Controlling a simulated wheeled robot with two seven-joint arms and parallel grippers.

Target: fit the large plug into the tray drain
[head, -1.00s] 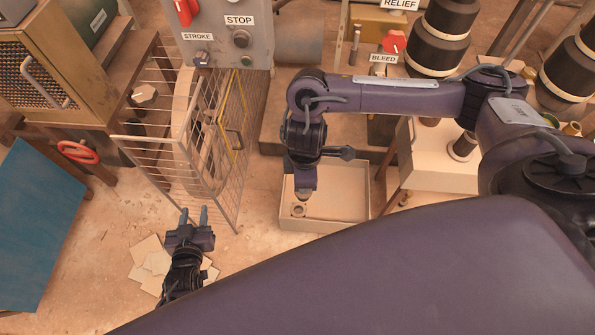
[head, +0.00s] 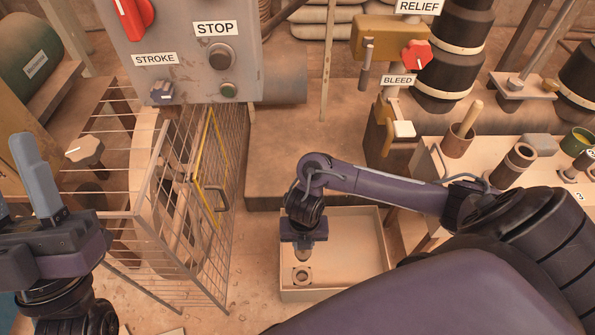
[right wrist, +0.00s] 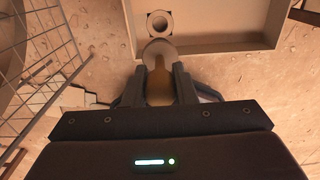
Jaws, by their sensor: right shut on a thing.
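The tray (head: 388,262) is a shallow, pale rectangular box on the floor. Its drain (head: 302,276) is a dark-edged ring near the tray's front left corner; it also shows in the right wrist view (right wrist: 160,22). My right gripper (head: 303,243) points down over the tray, just behind the drain in the head view. In the right wrist view my right gripper (right wrist: 158,80) is shut on the tan grip of the large plug (right wrist: 157,52). The plug's pale round end appears beside the drain ring; I cannot tell its height above it. My left gripper (head: 20,190) is open and empty at the far left.
A wire guard cage (head: 170,210) stands left of the tray. A control box (head: 190,50) with STOP and STROKE labels hangs above it. A bench (head: 460,180) with cups stands right of the tray. The BLEED valve (head: 403,128) is behind.

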